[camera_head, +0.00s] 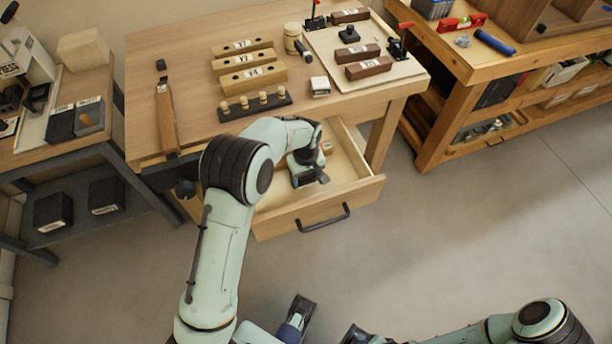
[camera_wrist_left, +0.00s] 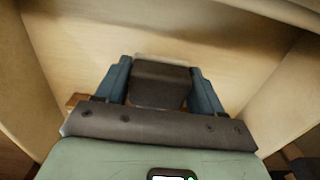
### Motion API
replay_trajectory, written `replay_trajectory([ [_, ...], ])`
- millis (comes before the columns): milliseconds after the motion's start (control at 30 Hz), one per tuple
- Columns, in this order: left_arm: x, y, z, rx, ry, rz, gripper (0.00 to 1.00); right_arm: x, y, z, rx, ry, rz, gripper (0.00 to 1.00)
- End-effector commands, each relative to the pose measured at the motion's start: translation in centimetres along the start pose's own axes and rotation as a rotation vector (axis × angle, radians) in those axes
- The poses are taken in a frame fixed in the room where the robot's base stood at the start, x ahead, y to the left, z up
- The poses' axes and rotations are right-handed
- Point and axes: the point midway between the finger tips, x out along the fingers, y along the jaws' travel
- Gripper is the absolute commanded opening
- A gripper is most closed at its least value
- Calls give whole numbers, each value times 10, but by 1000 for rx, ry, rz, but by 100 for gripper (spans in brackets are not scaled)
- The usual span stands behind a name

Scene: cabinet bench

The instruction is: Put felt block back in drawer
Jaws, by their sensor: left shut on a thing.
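The open drawer (camera_head: 349,197) sticks out from the front of the wooden bench. My left gripper (camera_head: 312,178) is inside it, low between the drawer walls, pointing down. In the left wrist view, my left gripper (camera_wrist_left: 160,82) is shut on a dark grey-brown block, the felt block (camera_wrist_left: 160,75), with a blue finger on each side. The pale drawer floor (camera_wrist_left: 75,45) shows around it; whether the block touches the floor I cannot tell. In the head view the block is mostly hidden by the gripper. What seems my right gripper (camera_head: 297,318) is low in the picture, partly cut off.
The bench top (camera_head: 190,60) holds labelled wooden blocks (camera_head: 252,77), a peg strip (camera_head: 255,106), and a board (camera_head: 400,72) with clamps. A side shelf (camera_head: 100,165) stands left. The floor (camera_head: 450,240) at right is clear.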

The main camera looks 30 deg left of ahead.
Motion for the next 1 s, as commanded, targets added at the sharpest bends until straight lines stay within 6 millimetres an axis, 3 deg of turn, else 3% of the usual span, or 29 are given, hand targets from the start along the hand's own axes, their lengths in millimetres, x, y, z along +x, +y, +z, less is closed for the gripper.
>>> replay_trajectory([
  [1000,8,0,0,0,0,0,39,3,1,0,0,-1,0,35],
])
